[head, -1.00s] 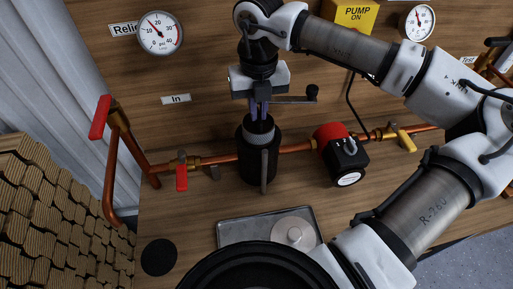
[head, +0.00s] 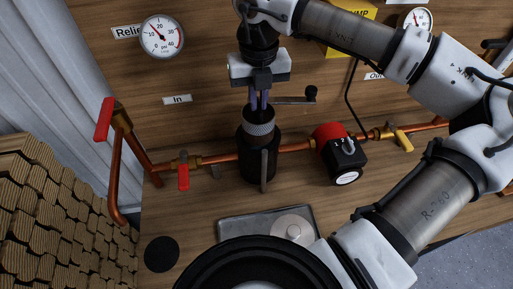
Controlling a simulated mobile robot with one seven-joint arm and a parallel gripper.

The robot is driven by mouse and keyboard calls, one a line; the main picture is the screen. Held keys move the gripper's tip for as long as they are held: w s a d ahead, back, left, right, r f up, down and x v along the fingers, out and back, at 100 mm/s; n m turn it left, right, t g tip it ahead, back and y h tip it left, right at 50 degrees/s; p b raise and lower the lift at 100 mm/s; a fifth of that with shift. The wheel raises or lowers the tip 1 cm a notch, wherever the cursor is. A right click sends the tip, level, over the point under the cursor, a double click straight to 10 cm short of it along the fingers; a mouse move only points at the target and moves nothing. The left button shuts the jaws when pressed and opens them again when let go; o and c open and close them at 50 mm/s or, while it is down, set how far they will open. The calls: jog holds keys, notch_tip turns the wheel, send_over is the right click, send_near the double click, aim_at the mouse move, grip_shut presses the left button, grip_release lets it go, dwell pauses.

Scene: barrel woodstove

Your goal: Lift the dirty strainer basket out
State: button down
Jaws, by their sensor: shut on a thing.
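My gripper (head: 259,101) points down over the strainer body, its fingers shut on the black top of the strainer basket (head: 259,129). The basket has a grey mesh band showing just under its dark rim. Its lower part is hidden inside the black upright strainer body (head: 257,165), so it still sits partly in the body. The body stands in the copper pipe line.
A grey tray (head: 233,222) with a pale round disc (head: 292,230) lies in front. A black round pad (head: 161,254) is at left. Red valve handles (head: 183,176) and a red-and-black pump (head: 340,152) flank the strainer. Stacked logs (head: 45,215) fill the lower left.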

jog(key=shift+r+p, duration=0.45)
jog(key=shift+r, duration=1.1)
